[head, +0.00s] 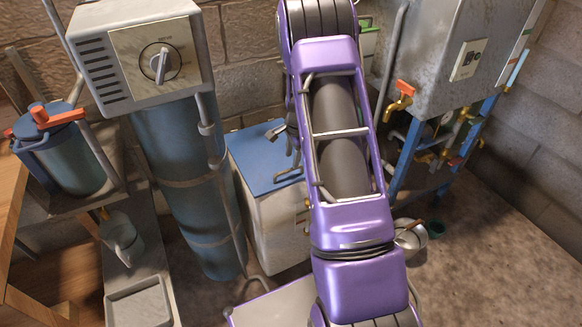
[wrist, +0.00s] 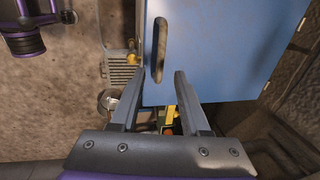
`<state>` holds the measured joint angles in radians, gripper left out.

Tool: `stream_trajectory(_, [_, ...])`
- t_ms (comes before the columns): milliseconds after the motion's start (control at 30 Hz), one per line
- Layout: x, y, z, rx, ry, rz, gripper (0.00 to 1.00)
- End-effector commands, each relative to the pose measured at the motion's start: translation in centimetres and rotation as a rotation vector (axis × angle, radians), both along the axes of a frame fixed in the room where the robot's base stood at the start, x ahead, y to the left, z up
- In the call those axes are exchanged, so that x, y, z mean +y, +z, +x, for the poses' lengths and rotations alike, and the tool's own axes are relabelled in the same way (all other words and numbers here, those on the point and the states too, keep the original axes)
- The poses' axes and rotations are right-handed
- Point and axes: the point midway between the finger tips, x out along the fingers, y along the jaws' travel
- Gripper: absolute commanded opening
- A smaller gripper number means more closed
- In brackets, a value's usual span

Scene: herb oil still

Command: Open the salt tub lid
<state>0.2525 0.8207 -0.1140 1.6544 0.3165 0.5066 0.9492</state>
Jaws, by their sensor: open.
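The salt tub (head: 270,225) appears to be the pale box in the middle of the head view, partly hidden behind my arm. Its blue lid (head: 252,160) lies flat on top and looks closed. In the wrist view the blue lid (wrist: 225,60) fills the upper right, with a long grey bar handle (wrist: 160,48) near its left edge. My gripper (wrist: 160,76) is open and empty. Its two fingertips are spread to either side of the handle's lower end in the picture; I cannot tell how far above the lid they are.
A blue column with a grey dial box (head: 160,60) stands left of the tub. A grey tank (head: 450,50) on blue legs, with an orange-handled tap (head: 402,92), stands to the right. A bucket (head: 410,235) sits on the floor below. Open floor lies at lower right.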

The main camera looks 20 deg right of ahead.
Motion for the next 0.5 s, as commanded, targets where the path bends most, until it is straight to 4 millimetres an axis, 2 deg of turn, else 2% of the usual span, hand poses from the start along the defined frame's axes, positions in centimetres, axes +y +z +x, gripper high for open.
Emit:
stream_trajectory(33, [0.0, -1.3, 0.2, 0.001, -0.001, 0.0, 0.46])
stream_trajectory(200, [0.0, -3.7, 0.7, 0.0, 0.0, 0.0, 0.46])
stream_trajectory(333, [0.0, -4.7, 1.0, -0.001, 0.0, 0.0, 0.46])
stream_trajectory(500, [0.0, -5.0, 1.1, -0.001, 0.0, 0.0, 0.46])
